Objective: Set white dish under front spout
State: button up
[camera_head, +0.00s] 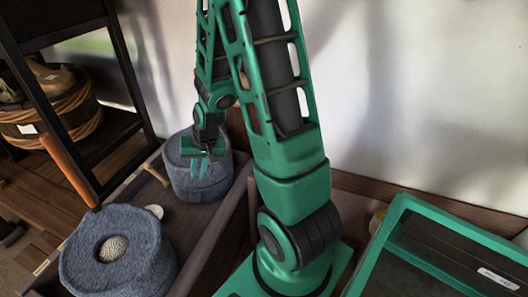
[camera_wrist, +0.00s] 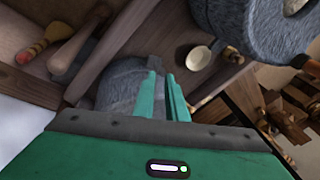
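The small white dish (camera_head: 155,211) lies on the wooden floor of the trough between two grey stone querns, close beside the front quern (camera_head: 75,262). It also shows in the wrist view (camera_wrist: 199,57), right of my fingers. A small brown piece (camera_wrist: 232,55) juts beside it at the front quern; I cannot tell if this is the spout. My gripper (camera_head: 199,172) is over the back quern (camera_head: 211,187), pointing down. Its green fingers (camera_wrist: 163,85) stand apart with a narrow gap and nothing visible between them. The dish is clear of the fingers.
A long wooden handle (camera_head: 68,166) rises from the front quern. A dark shelf with a basket (camera_head: 76,112) stands at left. A green-rimmed bin (camera_head: 440,222) is at right. The trough wall (camera_head: 215,232) runs beside the querns. A yellow-and-red object (camera_wrist: 35,48) lies beyond it.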

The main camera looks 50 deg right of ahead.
jog(key=s+d+r+g, duration=0.1)
jog(key=s+d+r, duration=0.1)
jog(key=s+r, duration=0.7)
jog(key=s+d+r+g+h, duration=0.1)
jog(key=s+d+r+g, duration=0.1)
jog(key=s+r, duration=0.8)
jog(key=s, duration=0.6)
jog(key=shift+s+d+r+n+g, duration=0.15)
jog(key=shift+d+n+g, duration=0.15)
